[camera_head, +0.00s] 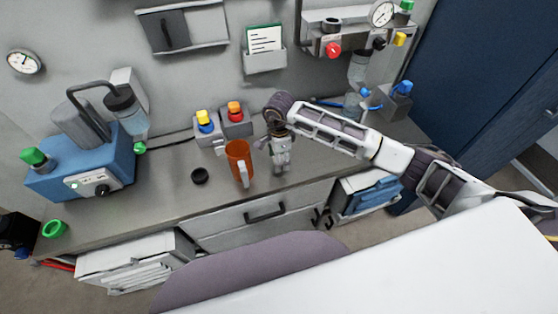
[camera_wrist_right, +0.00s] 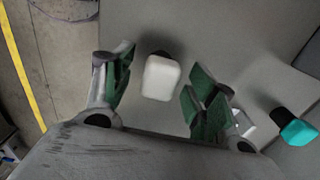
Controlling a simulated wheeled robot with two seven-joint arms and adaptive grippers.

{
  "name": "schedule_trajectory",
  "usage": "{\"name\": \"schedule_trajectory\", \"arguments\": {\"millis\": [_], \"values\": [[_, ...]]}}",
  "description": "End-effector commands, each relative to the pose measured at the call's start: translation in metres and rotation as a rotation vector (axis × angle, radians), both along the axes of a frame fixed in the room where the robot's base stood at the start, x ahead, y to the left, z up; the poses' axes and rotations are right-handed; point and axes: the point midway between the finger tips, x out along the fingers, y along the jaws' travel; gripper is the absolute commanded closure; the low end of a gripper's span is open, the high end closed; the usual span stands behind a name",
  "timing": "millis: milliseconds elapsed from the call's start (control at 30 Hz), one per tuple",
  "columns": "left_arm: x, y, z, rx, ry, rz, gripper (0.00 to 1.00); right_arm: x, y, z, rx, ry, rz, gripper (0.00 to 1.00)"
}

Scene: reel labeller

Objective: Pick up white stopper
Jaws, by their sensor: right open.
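The white stopper (camera_wrist_right: 161,78) shows in the right wrist view, a rounded white block with a dark part behind its upper end. My right gripper (camera_wrist_right: 160,70) is open, with one green-padded finger on each side of the stopper. A gap shows between the stopper and each finger, so it is not gripped. In the head view my right gripper (camera_head: 281,166) points down over the bench, just right of the orange mug. I cannot make out the stopper there; the gripper probably hides it. My left gripper is in neither view.
The orange mug (camera_head: 238,163) stands close left of my right gripper. Grey boxes with coloured knobs (camera_head: 235,118) are behind it, and a black round cap (camera_head: 200,176) lies further left. A teal-capped object (camera_wrist_right: 296,130) is at the wrist view's right. The bench front (camera_head: 150,215) is clear.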

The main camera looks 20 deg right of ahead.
Motion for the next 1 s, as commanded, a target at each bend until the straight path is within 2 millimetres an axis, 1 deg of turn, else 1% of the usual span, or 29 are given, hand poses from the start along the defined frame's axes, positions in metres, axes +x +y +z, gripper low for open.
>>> {"name": "schedule_trajectory", "arguments": {"millis": [100, 233, 733, 1000], "values": [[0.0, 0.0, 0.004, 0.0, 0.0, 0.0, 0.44, 0.0, 0.0, -0.012, 0.0, 0.002, -0.001, 0.43], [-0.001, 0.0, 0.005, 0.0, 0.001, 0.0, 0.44, 0.0, 0.0, -0.02, 0.0, 0.002, -0.001, 0.43], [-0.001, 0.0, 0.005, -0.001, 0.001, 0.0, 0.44, 0.0, 0.0, -0.022, 0.0, 0.001, 0.0, 0.43], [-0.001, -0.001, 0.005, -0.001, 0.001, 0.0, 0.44, 0.0, 0.0, -0.022, 0.0, 0.0, 0.0, 0.78]]}}
